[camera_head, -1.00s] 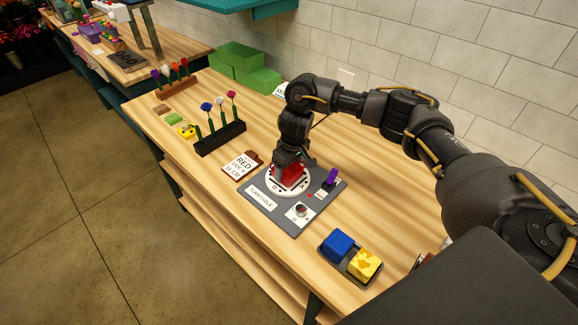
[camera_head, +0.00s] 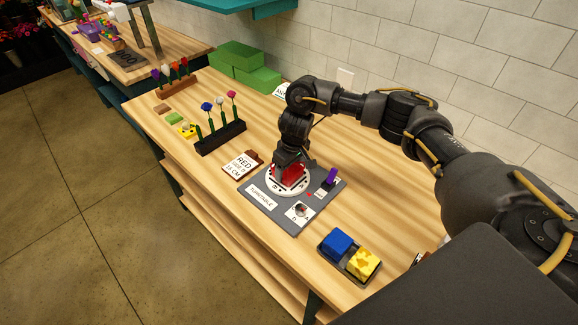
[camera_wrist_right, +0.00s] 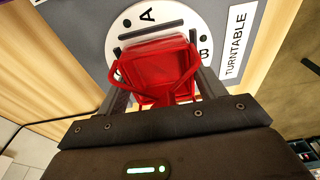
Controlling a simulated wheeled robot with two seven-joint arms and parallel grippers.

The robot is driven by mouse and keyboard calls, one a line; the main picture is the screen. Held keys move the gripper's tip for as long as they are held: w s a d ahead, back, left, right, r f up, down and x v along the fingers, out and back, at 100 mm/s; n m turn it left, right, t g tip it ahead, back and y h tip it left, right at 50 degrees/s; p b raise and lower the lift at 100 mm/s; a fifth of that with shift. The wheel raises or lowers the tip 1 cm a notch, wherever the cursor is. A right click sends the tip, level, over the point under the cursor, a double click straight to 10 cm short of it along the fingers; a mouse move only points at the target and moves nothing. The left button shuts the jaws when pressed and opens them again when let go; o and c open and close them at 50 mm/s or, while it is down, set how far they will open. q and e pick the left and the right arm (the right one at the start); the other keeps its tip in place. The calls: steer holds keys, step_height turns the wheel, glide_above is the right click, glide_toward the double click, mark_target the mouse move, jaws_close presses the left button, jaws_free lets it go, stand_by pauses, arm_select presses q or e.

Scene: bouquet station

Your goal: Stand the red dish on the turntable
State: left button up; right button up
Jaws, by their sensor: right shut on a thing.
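The red dish (camera_head: 291,174) is at the white disc of the turntable (camera_head: 270,189), in the head view. In the right wrist view the red dish (camera_wrist_right: 160,68) sits between the two fingers, over the white disc (camera_wrist_right: 150,18) with its letters A and B. My right gripper (camera_head: 290,163) reaches down from above and is shut on the dish. The fingers (camera_wrist_right: 160,80) flank it on both sides. I cannot tell whether the dish's underside touches the disc. My left gripper is not in view.
The turntable's grey base carries a purple piece (camera_head: 331,176) and a dial (camera_head: 299,211). A tray with a blue block (camera_head: 337,241) and a yellow block (camera_head: 363,263) lies to its right. A RED card (camera_head: 241,165) and a dark flower rack (camera_head: 220,139) stand to its left.

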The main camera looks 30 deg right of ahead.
steer(key=o, duration=1.5)
step_height(320, 180, up, 5)
steer(key=p, duration=0.6)
steer(key=shift+r+p, duration=0.95)
steer(key=shift+r, duration=0.1)
